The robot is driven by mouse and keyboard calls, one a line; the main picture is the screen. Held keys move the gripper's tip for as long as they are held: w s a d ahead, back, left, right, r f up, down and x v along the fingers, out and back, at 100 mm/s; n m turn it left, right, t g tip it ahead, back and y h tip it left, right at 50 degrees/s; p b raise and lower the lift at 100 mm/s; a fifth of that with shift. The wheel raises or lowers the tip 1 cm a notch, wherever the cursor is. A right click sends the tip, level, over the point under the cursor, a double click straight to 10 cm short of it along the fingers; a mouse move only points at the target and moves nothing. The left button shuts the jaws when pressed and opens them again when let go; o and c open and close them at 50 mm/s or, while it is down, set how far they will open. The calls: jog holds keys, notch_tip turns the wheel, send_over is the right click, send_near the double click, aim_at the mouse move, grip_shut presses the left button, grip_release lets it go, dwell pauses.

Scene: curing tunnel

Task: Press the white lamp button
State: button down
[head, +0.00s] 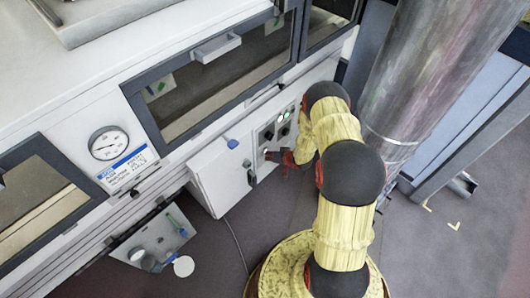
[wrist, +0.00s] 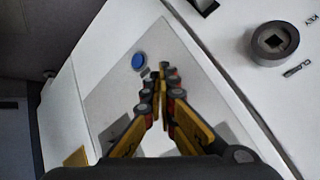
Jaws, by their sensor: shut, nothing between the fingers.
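The control panel (head: 277,130) is a grey plate on the front of the white machine, with small dark knobs and green-lit buttons. I cannot make out a white lamp button for certain in either view. My gripper (head: 275,157) is at the lower edge of this panel in the head view, partly hidden by my own arm. In the wrist view my gripper (wrist: 164,72) has its fingertips together and empty, over a pale grey surface. A round blue piece (wrist: 138,61) lies just left of the tips. A dark round fitting with a square hole (wrist: 275,43) is at upper right.
A white box door (head: 222,175) with a blue knob (head: 232,143) juts out left of the panel. A gauge (head: 108,143) and dark-framed windows (head: 220,75) line the machine. A large metal duct (head: 425,65) stands right of my arm.

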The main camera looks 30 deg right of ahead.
dwell(0.4)
jog(key=shift+s+d, duration=0.3)
jog(key=shift+s, duration=0.4)
jog(key=s, duration=0.1)
jog(key=s+d+p, duration=0.1)
jog(key=s, duration=0.2)
jog(key=shift+s+d, duration=0.35)
dwell(0.4)
